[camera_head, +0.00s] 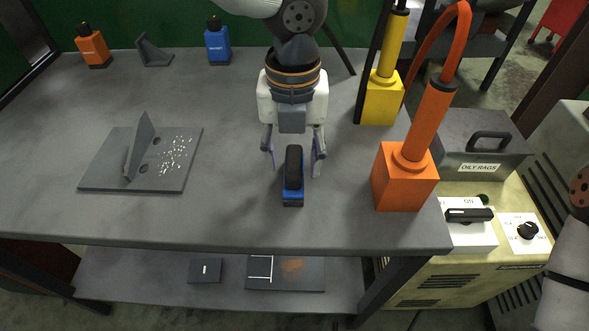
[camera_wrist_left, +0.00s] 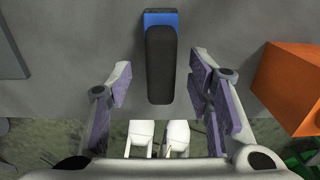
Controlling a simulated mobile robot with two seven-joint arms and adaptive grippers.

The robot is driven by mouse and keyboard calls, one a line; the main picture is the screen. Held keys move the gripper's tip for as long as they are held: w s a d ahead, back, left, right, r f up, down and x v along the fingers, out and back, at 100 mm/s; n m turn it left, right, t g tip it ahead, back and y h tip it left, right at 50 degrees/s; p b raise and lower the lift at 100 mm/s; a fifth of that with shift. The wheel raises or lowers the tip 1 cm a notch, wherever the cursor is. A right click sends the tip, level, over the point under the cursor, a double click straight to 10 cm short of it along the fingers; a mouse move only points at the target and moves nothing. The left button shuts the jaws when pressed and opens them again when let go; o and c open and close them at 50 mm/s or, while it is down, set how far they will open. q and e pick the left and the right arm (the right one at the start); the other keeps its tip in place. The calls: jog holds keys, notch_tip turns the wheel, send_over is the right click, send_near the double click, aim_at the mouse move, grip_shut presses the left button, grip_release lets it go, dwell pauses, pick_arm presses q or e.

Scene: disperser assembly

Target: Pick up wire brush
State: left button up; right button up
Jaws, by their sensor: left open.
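The wire brush (camera_head: 293,178) has a blue body and a dark upper part, and it stands on the grey table near the front edge. In the left wrist view the brush (camera_wrist_left: 160,62) is at the top middle, between the lines of the two fingers. My left gripper (camera_head: 293,152) is open and empty, pointing down, with one finger on each side of the brush. In the left wrist view the left gripper (camera_wrist_left: 157,90) shows clear gaps on both sides of the brush. Part of my right arm shows at the right edge; its gripper is out of view.
An orange block with a cylinder (camera_head: 405,178) stands right of the brush, with a yellow one (camera_head: 379,97) behind. A metal plate with a bracket and shavings (camera_head: 180,178) lies left. Blue (camera_head: 217,47) and orange bottles (camera_head: 92,50) stand at the back. The table between is clear.

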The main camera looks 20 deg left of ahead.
pick_arm(q)
jog(key=shift+w+f, duration=0.1)
jog(key=shift+f, duration=0.6)
grip_shut()
jog(key=shift+r, duration=0.1)
pick_arm(e)
jog(key=shift+f, duration=0.15)
pick_arm(q)
jog(key=shift+r, duration=0.4)
jog(key=r, duration=0.3)
jog(key=shift+d+r+p, duration=0.15)
jog(key=shift+d+p, duration=0.1)
jog(key=shift+p, duration=0.1)
jog(key=s+d+r, duration=0.3)
jog(key=d+r, duration=0.1)
jog(key=d, duration=0.2)
jog(key=s+d+r+p, duration=0.1)
jog(key=s+d+r, duration=0.2)
jog(key=d+r, duration=0.2)
jog(key=shift+s+d, duration=0.25)
jog(key=shift+d, duration=0.3)
pick_arm(e)
jog(key=w+r+t, duration=0.1)
jog(key=w+r, duration=0.1)
jog(key=shift+w+r, duration=0.25)
jog(key=shift+r, duration=0.05)
